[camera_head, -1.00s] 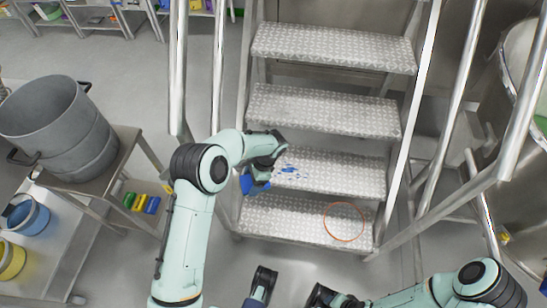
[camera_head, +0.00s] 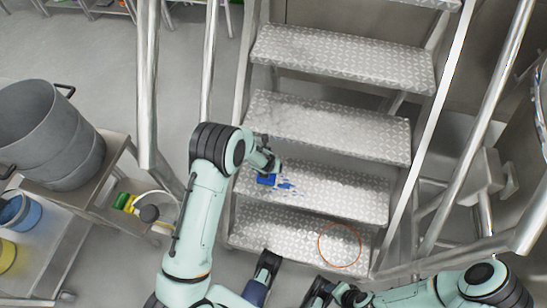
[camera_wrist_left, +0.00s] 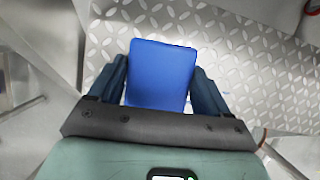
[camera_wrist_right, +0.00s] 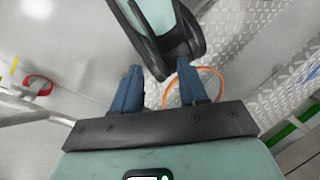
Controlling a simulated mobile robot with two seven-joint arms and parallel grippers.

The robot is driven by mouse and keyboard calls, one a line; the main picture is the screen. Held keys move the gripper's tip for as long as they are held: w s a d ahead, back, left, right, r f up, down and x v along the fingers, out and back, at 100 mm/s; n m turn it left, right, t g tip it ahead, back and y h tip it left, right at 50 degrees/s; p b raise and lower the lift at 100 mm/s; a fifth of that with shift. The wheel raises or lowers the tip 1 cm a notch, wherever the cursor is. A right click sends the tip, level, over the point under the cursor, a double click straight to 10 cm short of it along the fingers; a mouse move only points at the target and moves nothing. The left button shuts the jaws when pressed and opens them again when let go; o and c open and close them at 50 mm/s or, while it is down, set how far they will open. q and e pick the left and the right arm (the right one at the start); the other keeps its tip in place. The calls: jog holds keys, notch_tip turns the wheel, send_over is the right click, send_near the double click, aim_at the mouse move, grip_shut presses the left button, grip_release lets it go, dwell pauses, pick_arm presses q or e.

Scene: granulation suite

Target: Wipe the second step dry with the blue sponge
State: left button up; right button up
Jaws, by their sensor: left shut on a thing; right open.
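The blue sponge (camera_head: 267,179) is held in my left gripper (camera_head: 270,172), over the left part of the second step (camera_head: 335,196). In the left wrist view the sponge (camera_wrist_left: 160,75) sits between the two fingers, with diamond-plate tread behind it. I cannot tell whether it touches the tread. A blue wet patch (camera_head: 286,186) lies on the second step just right of the sponge. My right gripper (camera_wrist_right: 160,90) is open and empty, low in front of the stairs.
An orange ring (camera_head: 340,246) lies on the bottom step (camera_head: 290,230). Metal handrails (camera_head: 455,130) flank the stairs. A large grey pot (camera_head: 45,130) stands on a cart at left, with blue (camera_head: 18,212) and yellow (camera_head: 6,252) buckets nearby.

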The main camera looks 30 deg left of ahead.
pick_arm(q)
jog(key=shift+s+f+b, duration=0.2)
jog(key=shift+f+b, duration=0.3)
jog(key=shift+b, duration=0.05)
notch_tip(320, 180, down, 2)
jog(key=shift+b, duration=0.95)
notch_tip(320, 180, down, 2)
jog(key=b, duration=0.2)
jog(key=shift+f+b, duration=0.25)
jog(key=shift+b, duration=0.05)
jog(key=shift+w+f, duration=0.1)
jog(key=shift+f, duration=0.1)
pick_arm(e)
jog(key=w+d+f+t+h, duration=0.1)
jog(key=w+d+f, duration=0.3)
jog(key=f, duration=0.3)
jog(key=shift+w+f+m+t, duration=0.3)
jog(key=shift+w+f+m, duration=0.05)
jog(key=shift+w+m, duration=0.05)
pick_arm(q)
jog(key=shift+f+b, duration=1)
jog(key=shift+b, duration=0.5)
pick_arm(e)
jog(key=shift+w+d+f, duration=0.1)
jog(key=shift+f, duration=1.25)
